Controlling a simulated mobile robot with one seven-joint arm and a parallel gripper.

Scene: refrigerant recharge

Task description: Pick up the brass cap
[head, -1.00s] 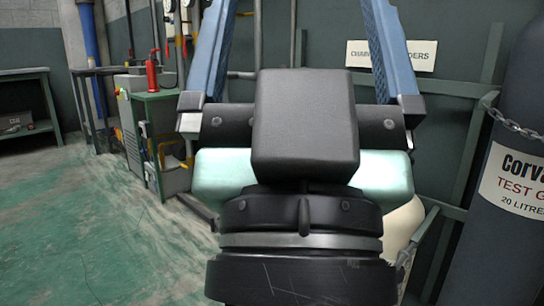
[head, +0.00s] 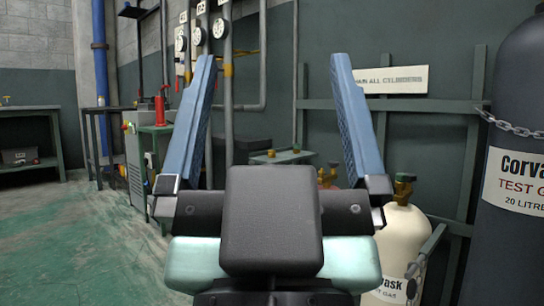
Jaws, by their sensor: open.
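My gripper (head: 273,62) is open and empty, its two blue fingers pointing up and away in the head view. Between the fingers, farther off, a small grey-green shelf (head: 281,158) carries two small brass-and-green pieces, a left one (head: 271,153) and a right one (head: 296,149). They are too small to tell whether either is the brass cap. My gripper is apart from them. A cream cylinder (head: 402,236) with a brass-and-green valve (head: 404,187) stands to the right of my gripper, partly hidden by it.
A dark chained cylinder (head: 513,235) stands at the far right. Gauges (head: 199,37) hang on pipes at the back. A grey machine (head: 137,165) with a red bottle (head: 160,109) near it stands at left. A bench (head: 30,108) is far left. The green floor at left is clear.

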